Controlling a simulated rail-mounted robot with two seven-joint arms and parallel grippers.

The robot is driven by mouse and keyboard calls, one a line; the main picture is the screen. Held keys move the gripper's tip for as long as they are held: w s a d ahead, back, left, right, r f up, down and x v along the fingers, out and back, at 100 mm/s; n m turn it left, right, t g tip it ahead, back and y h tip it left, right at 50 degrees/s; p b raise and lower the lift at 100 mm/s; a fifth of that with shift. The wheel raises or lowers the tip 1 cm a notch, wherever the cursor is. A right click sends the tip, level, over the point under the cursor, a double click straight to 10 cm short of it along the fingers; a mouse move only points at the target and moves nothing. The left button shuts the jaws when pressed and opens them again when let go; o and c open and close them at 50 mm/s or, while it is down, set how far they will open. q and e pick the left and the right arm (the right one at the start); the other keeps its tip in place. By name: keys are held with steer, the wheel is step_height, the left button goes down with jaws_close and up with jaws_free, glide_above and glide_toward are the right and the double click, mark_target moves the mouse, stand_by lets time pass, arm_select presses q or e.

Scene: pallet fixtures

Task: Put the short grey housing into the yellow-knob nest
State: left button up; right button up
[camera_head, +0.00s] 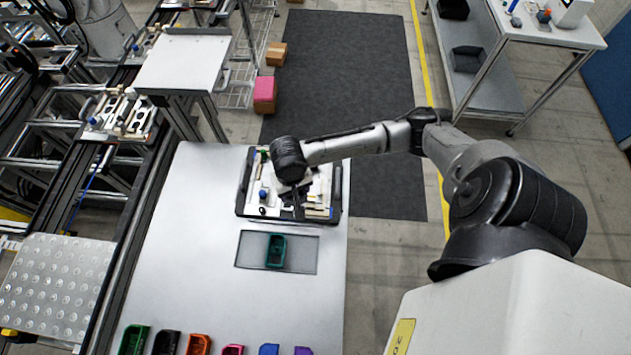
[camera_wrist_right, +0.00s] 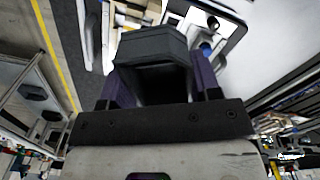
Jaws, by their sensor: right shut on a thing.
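My right gripper (camera_head: 296,196) reaches over the pallet fixture (camera_head: 243,206) at the back of the white table. In the right wrist view its two fingers are shut on a dark grey housing (camera_wrist_right: 150,46), held between them. In the head view my wrist and gripper cover the housing and part of the fixture. A blue knob (camera_head: 263,193) shows on the fixture left of the gripper, and also in the wrist view (camera_wrist_right: 206,47). I cannot make out the yellow-knob nest clearly. I cannot tell whether the housing touches the fixture. My left gripper is out of view.
A green bin (camera_head: 276,251) stands on a grey rectangle (camera_head: 303,255) in front of the fixture. Several coloured bins, including an orange one (camera_head: 199,344), line the table's front edge. The left part of the white table (camera_head: 185,255) is clear.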

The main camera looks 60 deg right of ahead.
mark_target(313, 187)
steer(key=d+f+m+b, duration=0.2)
steer(key=d+f, duration=0.1)
steer(key=d, duration=0.1)
steer(key=d+f+m+b, duration=0.2)
steer(key=d+f, duration=0.1)
steer(key=f, duration=0.1)
steer(key=d+f+m+b, duration=0.1)
steer(key=d+f, duration=0.2)
steer(key=d, duration=0.1)
steer(key=shift+w+d+f+m+b, duration=0.1)
steer(key=shift+d+f+m+b, duration=0.15)
steer(key=shift+d+m+b, duration=0.15)
step_height(313, 187, down, 2)
steer(key=b, duration=0.3)
steer(key=shift+a+f, duration=0.1)
steer(key=shift+f, duration=0.85)
steer(key=shift+p, duration=0.3)
steer(key=shift+p, duration=0.5)
steer(key=shift+f, duration=0.5)
